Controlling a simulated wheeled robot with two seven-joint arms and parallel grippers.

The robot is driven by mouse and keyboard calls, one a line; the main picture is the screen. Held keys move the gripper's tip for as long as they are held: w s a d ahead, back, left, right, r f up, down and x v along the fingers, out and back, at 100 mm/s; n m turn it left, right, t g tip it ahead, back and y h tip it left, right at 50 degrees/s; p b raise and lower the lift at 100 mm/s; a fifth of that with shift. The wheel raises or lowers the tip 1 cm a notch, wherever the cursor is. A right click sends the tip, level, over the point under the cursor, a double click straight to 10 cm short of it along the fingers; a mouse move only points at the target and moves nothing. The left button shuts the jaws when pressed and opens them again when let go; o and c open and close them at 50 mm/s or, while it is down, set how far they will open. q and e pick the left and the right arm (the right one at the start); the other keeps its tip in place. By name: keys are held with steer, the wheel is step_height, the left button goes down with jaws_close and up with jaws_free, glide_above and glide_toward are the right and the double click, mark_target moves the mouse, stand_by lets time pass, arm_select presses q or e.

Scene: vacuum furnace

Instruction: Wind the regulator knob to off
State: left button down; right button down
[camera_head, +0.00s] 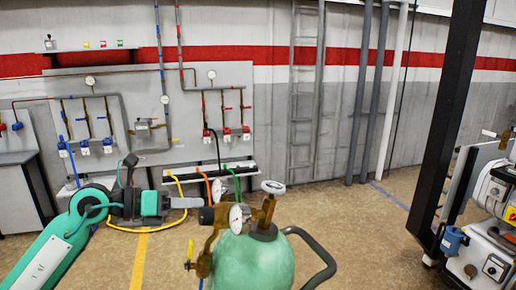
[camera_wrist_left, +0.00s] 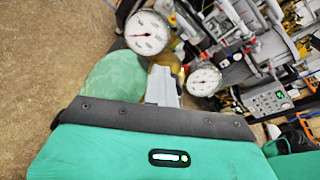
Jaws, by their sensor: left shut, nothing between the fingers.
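The green gas cylinder (camera_head: 255,265) stands in the front middle of the head view, with a white handwheel (camera_head: 272,187) on its brass valve. The brass regulator carries two round gauges, one of them facing me (camera_head: 237,217), and a dark regulator knob (camera_head: 206,216) on its left side. My left gripper (camera_head: 200,203) points right, its pale fingers shut and empty, with the tips close to the knob. I cannot tell if they touch. In the left wrist view the shut fingers (camera_wrist_left: 163,87) lie between two gauges (camera_wrist_left: 148,32) (camera_wrist_left: 204,81); the knob is not clear there. My right gripper is not in view.
A wall panel (camera_head: 135,110) with pipes, gauges and valves stands behind. Yellow, orange and green hoses run behind the regulator. A black post (camera_head: 458,125) and a machine (camera_head: 492,245) stand at right. The floor (camera_head: 360,235) between cylinder and post is clear.

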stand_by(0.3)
arm_select(q)
steer(key=b+v, duration=0.1)
steer(key=v, duration=0.5)
steer(key=shift+w+r+b, duration=0.2)
steer(key=shift+r+b, duration=0.05)
steer(key=shift+b, duration=0.1)
